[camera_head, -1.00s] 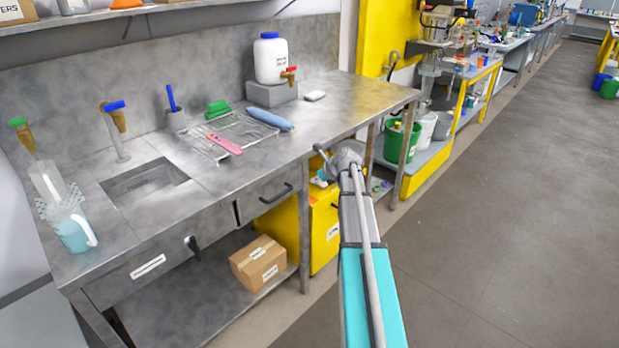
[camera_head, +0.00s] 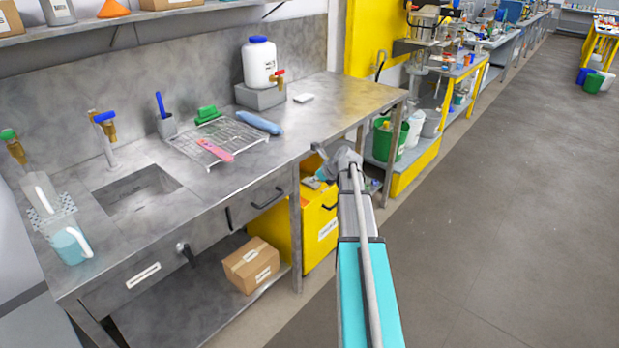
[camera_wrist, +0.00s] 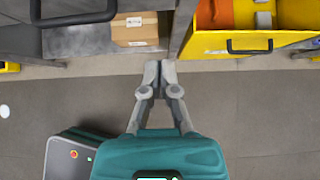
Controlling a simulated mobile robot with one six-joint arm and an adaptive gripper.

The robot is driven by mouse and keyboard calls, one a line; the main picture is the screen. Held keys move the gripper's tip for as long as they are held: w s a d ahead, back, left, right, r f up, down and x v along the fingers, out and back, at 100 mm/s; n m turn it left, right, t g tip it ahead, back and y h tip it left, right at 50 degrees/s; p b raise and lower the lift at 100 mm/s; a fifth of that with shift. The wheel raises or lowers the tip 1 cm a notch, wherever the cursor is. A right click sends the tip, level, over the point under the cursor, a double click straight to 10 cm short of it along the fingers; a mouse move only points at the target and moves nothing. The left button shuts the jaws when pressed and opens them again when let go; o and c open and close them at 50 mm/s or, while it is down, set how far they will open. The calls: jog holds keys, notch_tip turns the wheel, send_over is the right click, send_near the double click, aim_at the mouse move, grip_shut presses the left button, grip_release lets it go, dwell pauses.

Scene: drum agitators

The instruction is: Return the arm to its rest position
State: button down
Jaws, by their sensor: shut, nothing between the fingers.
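My gripper (camera_wrist: 159,72) shows in the middle of the wrist view, its fingertips together with nothing between them. It hangs over the floor in front of the bench. In the head view my arm reaches forward from the bottom, beside the bench's right end. Its far end lies in front of the yellow cabinet, and the fingers are too small there to make out.
The steel sink bench (camera_head: 230,172) runs along the left. Under it are a cardboard box (camera_head: 250,265) and a yellow cabinet (camera_head: 318,222), whose drawer stands open in the wrist view. A green bucket (camera_head: 389,140) stands beyond. The floor (camera_head: 500,220) to the right is clear.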

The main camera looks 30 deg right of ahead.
jog(key=s+a+n+g+p, duration=0.2)
jog(key=s+a+n+g, duration=0.15)
jog(key=a+n, duration=0.7)
jog(key=s+a+n+g+p, duration=0.3)
jog(key=a+n, duration=0.4)
jog(key=a, duration=0.6)
jog(key=s+a+r+n+g+h+p, duration=0.2)
jog(key=s+a+r+n+p, duration=0.1)
jog(key=s+a+n, duration=0.9)
jog(key=shift+s+a+r+n+p, duration=0.25)
jog(key=shift+s+n+p, duration=0.2)
jog(key=shift+s+n, duration=1)
jog(key=shift+w, duration=0.2)
